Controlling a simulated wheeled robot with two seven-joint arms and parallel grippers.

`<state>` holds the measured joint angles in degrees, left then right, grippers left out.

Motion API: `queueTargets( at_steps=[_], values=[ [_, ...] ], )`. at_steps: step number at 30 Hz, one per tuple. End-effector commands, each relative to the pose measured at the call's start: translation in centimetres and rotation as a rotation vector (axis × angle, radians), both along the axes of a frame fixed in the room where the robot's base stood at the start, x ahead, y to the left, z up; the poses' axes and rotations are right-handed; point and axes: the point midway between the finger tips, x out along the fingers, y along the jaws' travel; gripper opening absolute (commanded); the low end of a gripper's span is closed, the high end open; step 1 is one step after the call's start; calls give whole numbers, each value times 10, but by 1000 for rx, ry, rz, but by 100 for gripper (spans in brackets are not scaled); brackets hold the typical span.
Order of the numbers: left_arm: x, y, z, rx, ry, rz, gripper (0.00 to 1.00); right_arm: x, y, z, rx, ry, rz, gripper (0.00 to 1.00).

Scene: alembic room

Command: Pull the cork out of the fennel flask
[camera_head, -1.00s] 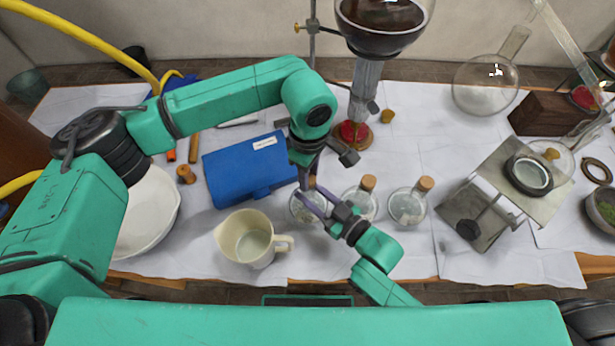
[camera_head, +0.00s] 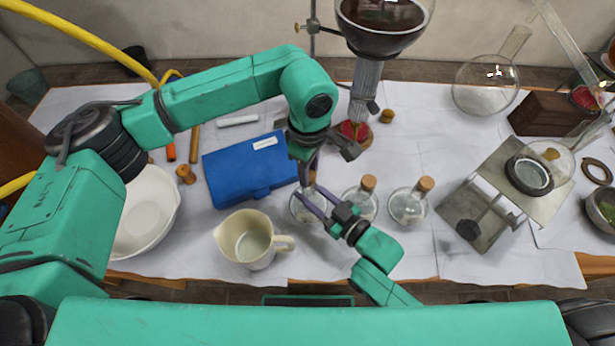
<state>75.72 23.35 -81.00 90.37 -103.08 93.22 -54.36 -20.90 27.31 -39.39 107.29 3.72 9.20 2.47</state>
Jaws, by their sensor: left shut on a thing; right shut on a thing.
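Three small round glass flasks stand in a row at the middle front. I cannot read a label that tells which is the fennel flask. My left gripper (camera_head: 308,182) points down over the leftmost flask (camera_head: 299,212) and is shut on its cork (camera_head: 312,178), which is mostly hidden by the fingers. My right gripper (camera_head: 314,202) comes in from the lower right, and its purple fingers are shut on that same flask around the neck. I cannot tell whether the cork is still seated in the neck. The middle flask (camera_head: 361,207) and right flask (camera_head: 406,208) carry corks.
A cream jug (camera_head: 232,242) stands close on the left, with a blue case (camera_head: 230,173) and white bowl (camera_head: 151,218) beyond. A stand with a large dark-filled vessel (camera_head: 380,40) rises behind. A metal stand (camera_head: 466,205) is at the right. Paper right of the flasks is partly clear.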

Motion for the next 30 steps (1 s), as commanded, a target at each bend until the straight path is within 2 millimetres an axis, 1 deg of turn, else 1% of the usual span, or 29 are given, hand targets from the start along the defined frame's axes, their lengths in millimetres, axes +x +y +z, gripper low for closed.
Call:
queueTargets(
  at_steps=[30],
  values=[
    [0,0,29,0,0,-1,0,0,0,-1,-2,2,0,0]
  ],
)
